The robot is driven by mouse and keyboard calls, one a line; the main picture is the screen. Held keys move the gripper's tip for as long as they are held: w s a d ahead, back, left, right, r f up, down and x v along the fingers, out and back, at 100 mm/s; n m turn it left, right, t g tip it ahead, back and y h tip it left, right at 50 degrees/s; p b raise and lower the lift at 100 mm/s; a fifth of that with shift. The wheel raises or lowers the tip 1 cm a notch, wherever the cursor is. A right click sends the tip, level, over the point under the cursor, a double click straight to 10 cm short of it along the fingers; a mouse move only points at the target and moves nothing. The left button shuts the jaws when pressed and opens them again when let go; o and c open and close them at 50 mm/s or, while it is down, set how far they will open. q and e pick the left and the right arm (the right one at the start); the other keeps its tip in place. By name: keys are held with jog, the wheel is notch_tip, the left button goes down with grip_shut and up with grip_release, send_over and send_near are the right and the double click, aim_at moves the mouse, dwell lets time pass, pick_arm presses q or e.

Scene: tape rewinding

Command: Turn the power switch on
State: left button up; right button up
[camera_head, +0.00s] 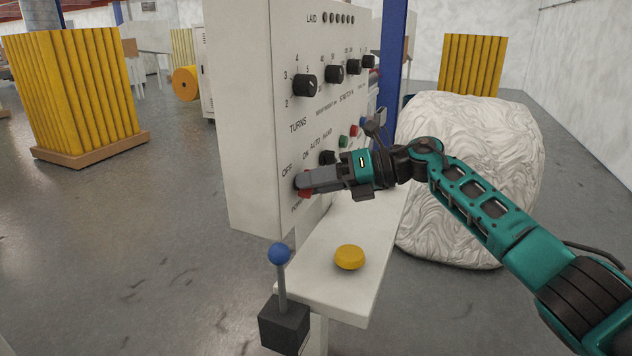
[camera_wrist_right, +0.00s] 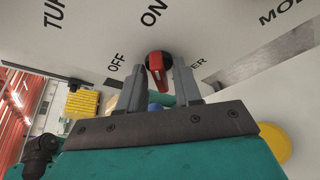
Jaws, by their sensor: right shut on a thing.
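The power switch is a red handle on a dark round base, set low on the cream control panel (camera_head: 240,120). In the head view only a bit of the red switch (camera_head: 306,194) shows below my right gripper (camera_head: 303,182), which hides the rest. In the right wrist view the red switch (camera_wrist_right: 158,66) sits between the two grey fingers of my right gripper (camera_wrist_right: 158,88), near the printed words OFF and ON. The fingers are shut on it. I cannot tell surely which way the handle points. My left gripper is in neither view.
Black knobs (camera_head: 305,86) and green and red buttons run along the panel. Below, a shelf (camera_head: 325,285) carries a yellow button (camera_head: 349,257). A blue-topped lever (camera_head: 280,254) stands at its front. A large white wrapped bundle (camera_head: 480,170) stands behind my right arm.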

jog(key=shift+m, duration=0.3)
dwell(0.4)
jog(key=o, duration=0.7)
jog(key=shift+d, duration=0.1)
jog(key=b+v, duration=0.1)
jog(key=v, duration=1.1)
jog(key=shift+w+d, duration=0.1)
jog(key=shift+d, duration=0.35)
